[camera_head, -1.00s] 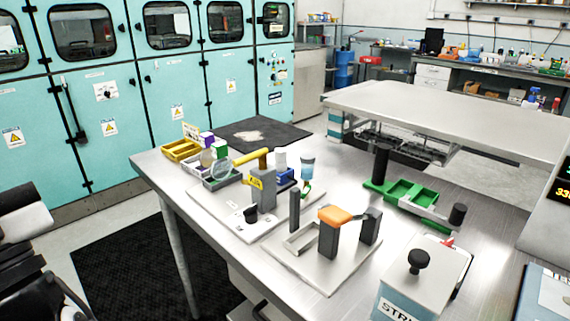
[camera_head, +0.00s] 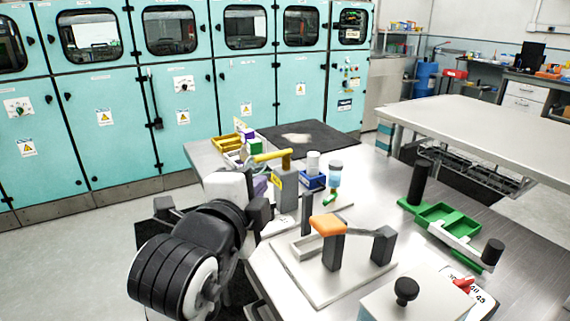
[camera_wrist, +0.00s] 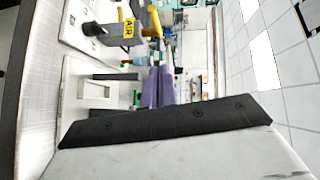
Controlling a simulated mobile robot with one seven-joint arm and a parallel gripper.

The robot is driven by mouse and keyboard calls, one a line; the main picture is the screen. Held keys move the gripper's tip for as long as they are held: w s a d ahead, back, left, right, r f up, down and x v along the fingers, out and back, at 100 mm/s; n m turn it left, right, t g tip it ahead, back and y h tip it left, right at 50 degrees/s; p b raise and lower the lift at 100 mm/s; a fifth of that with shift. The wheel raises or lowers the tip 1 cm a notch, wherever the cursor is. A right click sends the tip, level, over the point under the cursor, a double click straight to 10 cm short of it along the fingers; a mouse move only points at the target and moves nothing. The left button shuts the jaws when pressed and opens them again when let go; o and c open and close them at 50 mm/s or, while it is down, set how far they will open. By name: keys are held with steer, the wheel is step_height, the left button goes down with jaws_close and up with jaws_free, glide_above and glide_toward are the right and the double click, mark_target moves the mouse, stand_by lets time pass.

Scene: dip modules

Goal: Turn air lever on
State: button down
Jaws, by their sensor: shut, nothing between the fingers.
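The air lever has a yellow handle (camera_head: 268,157) on a grey post (camera_head: 288,188) with a yellow label. In the wrist view the label (camera_wrist: 128,29) reads AIR, and the yellow handle (camera_wrist: 155,21) shows beside it. The handle points left in the head view. My gripper (camera_head: 261,184) is just left of the post, below the handle, and hides part of the base. In the wrist view its purple fingers (camera_wrist: 158,70) are together, with nothing between them. They appear apart from the lever.
An orange-topped lever (camera_head: 328,224) stands on a white plate in front. A green fixture (camera_head: 437,213) is to the right, and a grey box with a black knob (camera_head: 406,289) is at the front. A blue bin (camera_head: 313,182) and a cup (camera_head: 335,172) stand close behind the post.

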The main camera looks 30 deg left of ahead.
stand_by(0.3)
steer(key=p, duration=0.2)
glide_toward(274, 157)
steer(key=w+d, duration=0.2)
steer(key=w, duration=0.1)
steer(key=shift+w+a+f+p, duration=0.15)
steer(key=shift+w+a, duration=0.5)
steer(key=shift+a, duration=0.25)
steer(key=shift+w+a+f+p, duration=0.15)
steer(key=shift+w+a, duration=0.5)
steer(key=shift+a, duration=0.2)
